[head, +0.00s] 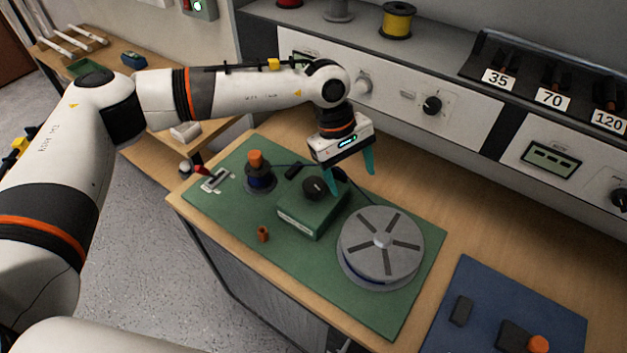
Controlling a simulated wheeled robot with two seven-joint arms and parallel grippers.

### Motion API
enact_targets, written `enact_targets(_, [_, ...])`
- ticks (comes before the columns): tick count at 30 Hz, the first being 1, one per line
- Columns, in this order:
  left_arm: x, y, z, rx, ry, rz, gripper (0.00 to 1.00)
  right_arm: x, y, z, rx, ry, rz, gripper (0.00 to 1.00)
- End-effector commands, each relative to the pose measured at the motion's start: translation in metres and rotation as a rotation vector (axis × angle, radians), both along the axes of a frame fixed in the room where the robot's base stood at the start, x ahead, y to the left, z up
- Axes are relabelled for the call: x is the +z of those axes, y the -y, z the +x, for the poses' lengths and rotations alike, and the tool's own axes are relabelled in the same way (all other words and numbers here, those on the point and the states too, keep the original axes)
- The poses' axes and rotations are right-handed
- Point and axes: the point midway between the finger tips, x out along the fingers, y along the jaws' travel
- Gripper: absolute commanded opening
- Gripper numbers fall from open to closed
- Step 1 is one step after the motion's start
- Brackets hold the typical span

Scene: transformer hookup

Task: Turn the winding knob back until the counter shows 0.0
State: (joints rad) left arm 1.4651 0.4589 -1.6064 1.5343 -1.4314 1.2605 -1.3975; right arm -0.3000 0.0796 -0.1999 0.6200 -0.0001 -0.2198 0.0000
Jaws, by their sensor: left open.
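A green box (304,222) stands on the green mat (392,313) and carries a round black knob (314,187) on its top. A pale label strip shows on the box's front face, too small to read. I cannot tell which knob is the winding knob. A grey slotted disc (382,243) lies to the right of the box. My left gripper (350,182) points down with its two teal fingers apart, above and just right of the black knob, and holds nothing. A display (551,159) on the right-hand panel is too small to read. My right gripper is not in view.
A coil post with an orange cap (257,160) and a small orange piece (263,233) are on the mat. A blue mat (470,275) with dark blocks lies at lower right. The instrument panel (398,90) with knobs runs along the back. Bare wood (430,200) lies between.

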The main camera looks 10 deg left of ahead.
Motion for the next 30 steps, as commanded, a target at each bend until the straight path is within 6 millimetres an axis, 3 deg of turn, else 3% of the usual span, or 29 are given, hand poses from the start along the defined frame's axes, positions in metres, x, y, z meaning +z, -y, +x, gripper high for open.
enact_targets(1, [0.007,-0.024,0.014,-0.017,0.04,0.091,0.7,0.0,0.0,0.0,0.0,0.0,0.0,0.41])
enact_targets(3, [0.014,-0.05,0.025,-0.037,0.072,0.191,0.7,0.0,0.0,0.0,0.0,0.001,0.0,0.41])
enact_targets(7, [0.022,-0.077,0.036,-0.052,0.095,0.291,0.7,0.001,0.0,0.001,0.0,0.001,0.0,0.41])
enact_targets(14, [0.005,-0.081,0.037,-0.056,0.094,0.309,0.7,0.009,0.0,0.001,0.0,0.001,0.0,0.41])
enact_targets(24, [-0.062,-0.08,0.036,-0.056,0.094,0.306,0.7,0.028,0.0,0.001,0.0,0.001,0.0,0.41])
enact_targets(30, [-0.088,-0.08,0.036,-0.055,0.094,0.304,0.7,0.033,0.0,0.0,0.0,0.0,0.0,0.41])
